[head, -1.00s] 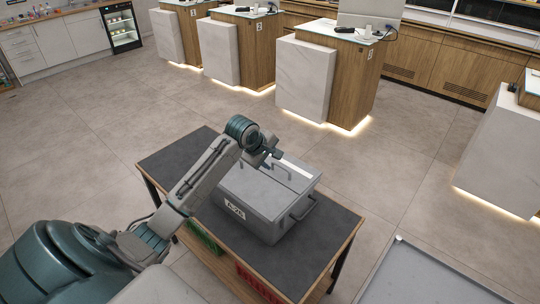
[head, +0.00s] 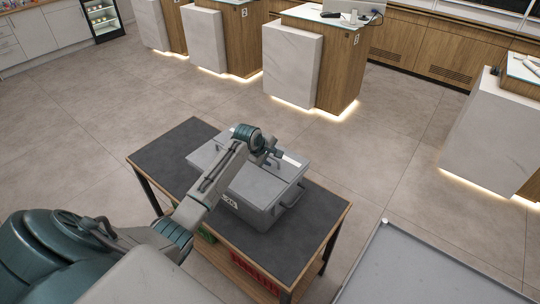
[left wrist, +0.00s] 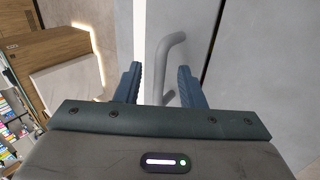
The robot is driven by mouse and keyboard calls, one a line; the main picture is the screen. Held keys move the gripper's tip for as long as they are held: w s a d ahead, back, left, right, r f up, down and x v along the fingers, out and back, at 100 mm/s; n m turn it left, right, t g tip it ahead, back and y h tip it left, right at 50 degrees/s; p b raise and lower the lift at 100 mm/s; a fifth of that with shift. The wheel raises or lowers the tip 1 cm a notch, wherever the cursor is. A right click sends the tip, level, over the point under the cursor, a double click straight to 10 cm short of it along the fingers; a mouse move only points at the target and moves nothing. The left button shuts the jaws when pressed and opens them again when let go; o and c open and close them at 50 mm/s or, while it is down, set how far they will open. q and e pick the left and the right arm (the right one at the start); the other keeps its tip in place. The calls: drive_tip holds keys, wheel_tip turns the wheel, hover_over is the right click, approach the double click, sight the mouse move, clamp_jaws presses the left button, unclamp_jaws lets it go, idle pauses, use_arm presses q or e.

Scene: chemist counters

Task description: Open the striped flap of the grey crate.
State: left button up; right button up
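The grey crate (head: 262,212) stands on a dark-topped table, with a partly hidden label on its front. Its top looks closed. A white stripe marks the striped flap (head: 291,160) beside my left gripper; a stripe also shows in the left wrist view (left wrist: 139,35). My left gripper (head: 274,152) is just above the lid. In the left wrist view, its two blue fingers (left wrist: 160,88) are apart, with a grey bar handle (left wrist: 166,56) between them. I cannot tell whether they touch it. My arm hides part of the lid. My right gripper is not in view.
The table (head: 185,146) has bare top at its left end. A side handle (head: 292,197) sticks out from the crate's right. Green and red items (head: 250,272) sit under the tabletop. A grey surface with a pale rim (head: 372,240) lies at lower right. Counters stand beyond open floor.

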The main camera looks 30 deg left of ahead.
use_arm(q)
clamp_jaws()
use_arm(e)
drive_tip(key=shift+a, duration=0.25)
use_arm(q)
drive_tip(key=shift+w+r, duration=0.3)
drive_tip(key=shift+r, duration=0.45)
drive_tip(key=shift+w+r, duration=0.55)
drive_tip(key=shift+r, duration=0.25)
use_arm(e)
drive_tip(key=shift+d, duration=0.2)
use_arm(q)
drive_tip(key=shift+w+r, duration=0.1)
